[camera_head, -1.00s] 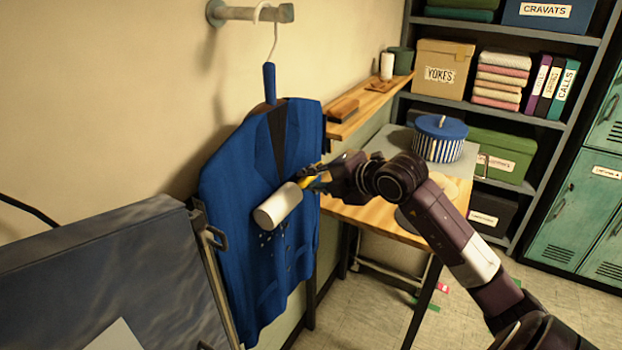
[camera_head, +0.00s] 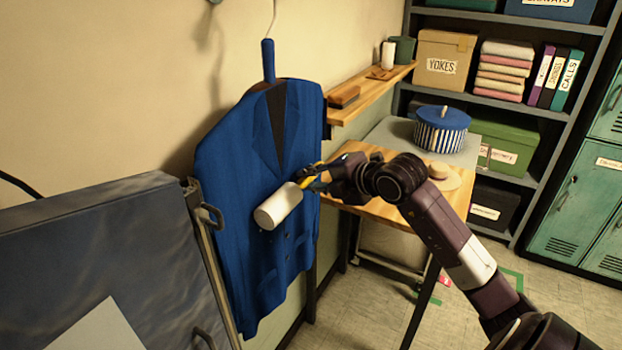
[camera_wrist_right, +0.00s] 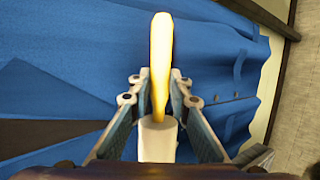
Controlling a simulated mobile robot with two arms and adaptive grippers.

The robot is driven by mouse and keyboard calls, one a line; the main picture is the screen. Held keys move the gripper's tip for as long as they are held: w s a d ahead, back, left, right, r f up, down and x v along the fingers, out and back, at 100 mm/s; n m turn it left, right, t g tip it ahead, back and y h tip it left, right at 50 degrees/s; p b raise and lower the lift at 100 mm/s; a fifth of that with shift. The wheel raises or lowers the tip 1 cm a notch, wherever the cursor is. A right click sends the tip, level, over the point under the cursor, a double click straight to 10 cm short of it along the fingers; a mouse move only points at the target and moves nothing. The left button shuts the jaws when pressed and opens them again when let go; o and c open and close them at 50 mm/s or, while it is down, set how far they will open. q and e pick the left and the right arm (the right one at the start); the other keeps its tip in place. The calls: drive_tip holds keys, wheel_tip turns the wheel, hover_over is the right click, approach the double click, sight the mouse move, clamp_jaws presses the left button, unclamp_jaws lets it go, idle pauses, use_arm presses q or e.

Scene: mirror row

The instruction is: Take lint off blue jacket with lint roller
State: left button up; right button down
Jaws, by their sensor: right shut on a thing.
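The blue jacket (camera_head: 240,160) hangs on a hanger against the wall, its dark lapel opening facing me. The lint roller (camera_head: 278,205) has a white cylinder and a yellow handle. My right gripper (camera_head: 312,182) is shut on the handle. The cylinder is in front of the jacket's lower front; I cannot tell whether it touches the cloth. In the right wrist view, the yellow handle (camera_wrist_right: 160,65) lies between the fingers, with the blue cloth behind. Small dots show on the jacket front near the roller; I cannot tell lint from buttons. My left gripper is not in view.
A grey board (camera_head: 90,260) stands at the left, close to the jacket. A wooden wall shelf (camera_head: 370,95) holds a brush (camera_head: 343,96). Shelving and green lockers (camera_head: 580,210) fill the right.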

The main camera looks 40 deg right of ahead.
drive_tip(key=shift+f+b, duration=3.2)
drive_tip(key=shift+f, duration=1.3)
drive_tip(key=shift+f+b, duration=0.9)
drive_tip(key=shift+f, duration=0.45)
drive_tip(key=shift+w+f+b, duration=0.1)
drive_tip(key=shift+f+b, duration=0.75)
drive_tip(key=shift+f, duration=0.1)
